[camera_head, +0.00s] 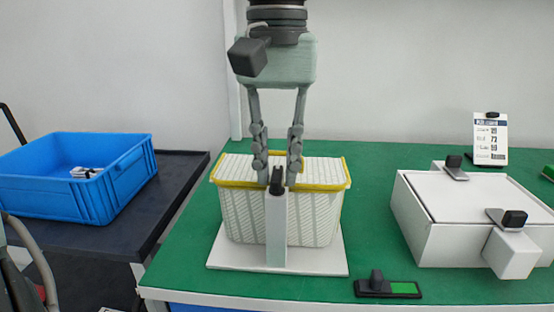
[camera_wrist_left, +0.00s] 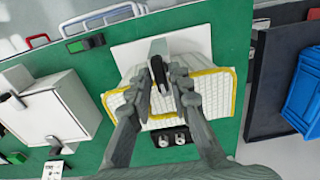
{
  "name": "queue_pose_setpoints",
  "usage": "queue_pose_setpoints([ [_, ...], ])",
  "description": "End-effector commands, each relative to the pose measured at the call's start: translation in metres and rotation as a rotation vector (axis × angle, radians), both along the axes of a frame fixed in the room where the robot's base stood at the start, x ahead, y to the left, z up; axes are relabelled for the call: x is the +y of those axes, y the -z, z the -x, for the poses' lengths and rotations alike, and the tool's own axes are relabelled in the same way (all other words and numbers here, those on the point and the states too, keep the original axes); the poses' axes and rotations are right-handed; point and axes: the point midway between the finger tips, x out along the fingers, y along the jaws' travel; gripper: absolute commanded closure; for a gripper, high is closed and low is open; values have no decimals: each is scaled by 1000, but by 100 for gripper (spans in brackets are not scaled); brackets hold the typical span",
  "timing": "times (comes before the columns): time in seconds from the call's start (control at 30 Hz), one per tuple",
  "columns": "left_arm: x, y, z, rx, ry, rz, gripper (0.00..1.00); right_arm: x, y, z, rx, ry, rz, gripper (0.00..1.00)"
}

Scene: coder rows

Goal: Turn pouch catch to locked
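The white woven pouch (camera_head: 315,215) with yellow trim stands on a white base plate (camera_head: 225,256) on the green table. A pale upright post (camera_head: 277,238) stands at its front, with a dark catch knob (camera_head: 277,180) at the top. The pouch (camera_wrist_left: 122,103) and the post's pale top (camera_wrist_left: 158,47) also show in the left wrist view. My left gripper (camera_head: 277,182) points down over the pouch front. Its fingers are apart, one on each side of the knob; I cannot tell whether either touches it. My right gripper is in neither view.
A white box (camera_head: 470,215) with dark-knobbed catches stands right, before an upright card (camera_head: 490,138). A small black block with a knob and green patch (camera_head: 388,288) lies near the front edge. A blue crate (camera_head: 80,178) stands left on a dark table.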

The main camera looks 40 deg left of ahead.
Motion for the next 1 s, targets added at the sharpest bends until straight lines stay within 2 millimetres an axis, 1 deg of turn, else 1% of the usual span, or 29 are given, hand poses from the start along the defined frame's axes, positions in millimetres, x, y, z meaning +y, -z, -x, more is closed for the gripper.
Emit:
queue_pose_setpoints([
  [0.03,0,0,0,0,0,0,71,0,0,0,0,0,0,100],
  [0.07,0,0,0,0,-1,0,67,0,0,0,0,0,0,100],
  [0.33,0,0,0,0,-1,0,67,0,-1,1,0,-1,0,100],
  [0.47,0,-8,-1,-2,-2,-1,67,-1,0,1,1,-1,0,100],
  [0.57,0,-24,-1,-4,-2,-1,67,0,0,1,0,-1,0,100],
  [0.8,0,-75,-1,-4,-3,0,67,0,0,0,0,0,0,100],
  [0.9,0,-94,-1,-4,-2,0,67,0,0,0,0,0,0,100],
  [1.0,0,-108,-1,-3,-2,-1,67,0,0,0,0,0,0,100],
])
